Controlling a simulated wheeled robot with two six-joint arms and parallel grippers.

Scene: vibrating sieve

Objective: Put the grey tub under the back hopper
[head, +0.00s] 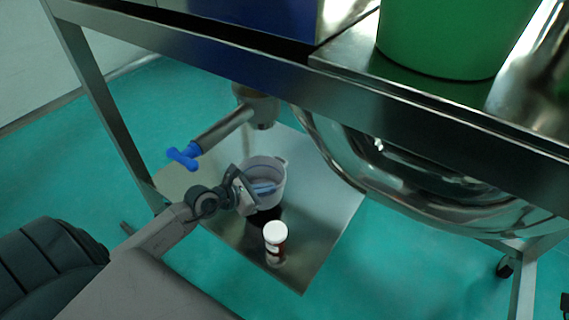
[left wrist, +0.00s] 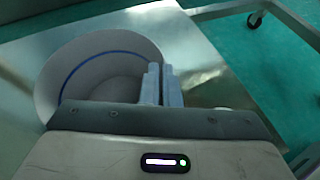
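The grey tub (head: 279,194) is a round open pail at the metal plate below the frame, just below and in front of a steel outlet (head: 264,112) in the head view. Its pale inside with a blue ring shows in the left wrist view (left wrist: 85,68). My left gripper (head: 263,188) is at the tub's near side. In the left wrist view its two blue-grey fingers (left wrist: 161,84) are close together across the tub's rim, shut on its wall. I cannot tell whether the tub rests on the plate or hangs slightly above it. My right gripper is out of view.
A white-capped bottle (head: 275,243) stands on the metal plate (head: 325,225) in front of the tub. A blue valve handle (head: 183,156) sticks out left of the outlet. The steel frame beam (head: 330,75) and a rounded steel vessel (head: 420,185) overhang the plate. A green bucket (head: 450,35) stands above.

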